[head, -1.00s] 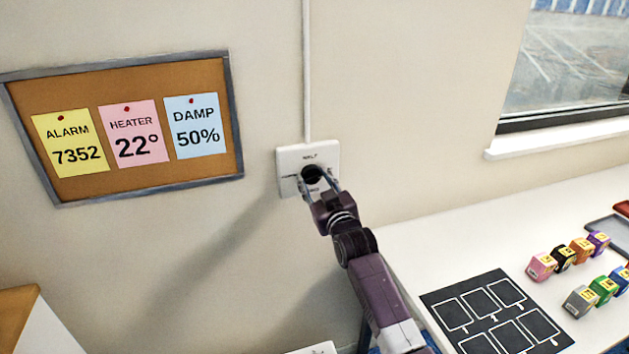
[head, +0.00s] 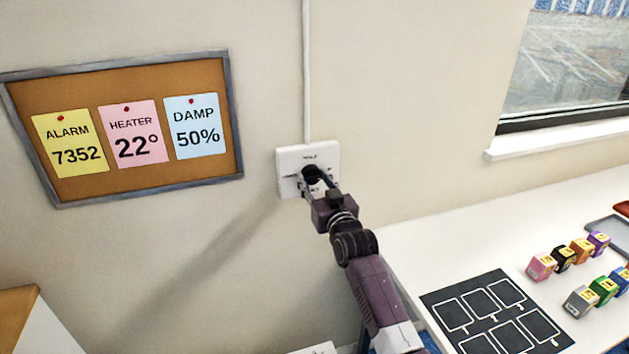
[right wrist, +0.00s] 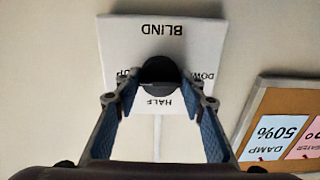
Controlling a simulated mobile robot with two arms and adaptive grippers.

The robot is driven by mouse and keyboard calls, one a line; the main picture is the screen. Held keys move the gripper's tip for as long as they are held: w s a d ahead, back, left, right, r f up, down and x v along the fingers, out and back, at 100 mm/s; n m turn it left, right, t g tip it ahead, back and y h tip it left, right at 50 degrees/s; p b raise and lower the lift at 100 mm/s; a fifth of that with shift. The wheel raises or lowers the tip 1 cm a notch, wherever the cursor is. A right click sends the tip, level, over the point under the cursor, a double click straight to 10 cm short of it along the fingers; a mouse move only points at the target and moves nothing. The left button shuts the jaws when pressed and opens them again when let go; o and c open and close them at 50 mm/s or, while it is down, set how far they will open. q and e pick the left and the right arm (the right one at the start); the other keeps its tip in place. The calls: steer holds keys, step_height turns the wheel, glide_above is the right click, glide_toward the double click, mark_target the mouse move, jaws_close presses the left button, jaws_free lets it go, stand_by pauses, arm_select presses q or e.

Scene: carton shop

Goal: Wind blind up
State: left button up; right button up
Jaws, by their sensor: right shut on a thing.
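The blind switch is a white wall plate (head: 291,160) with a round black knob (head: 311,173) in its middle. In the right wrist view the plate (right wrist: 118,40) appears upside down, with BLIND, UP, DOWN and HALF printed around the knob (right wrist: 160,76). My right gripper (head: 315,180) reaches up to the plate and is shut on the knob, one finger on each side. I cannot clearly tell which word the knob points to. The fingers cover part of the plate's lower half in the head view. My left gripper is out of view.
A white conduit (head: 307,70) runs up from the plate. A cork board (head: 80,92) with notes hangs to the left. On the white table (head: 440,245) at right lie a black mat (head: 470,290) and several coloured small boxes (head: 541,266). The wall around the plate is clear.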

steer(key=o, duration=1.2)
steer(key=shift+c, duration=0.2)
steer(key=v, duration=1.2)
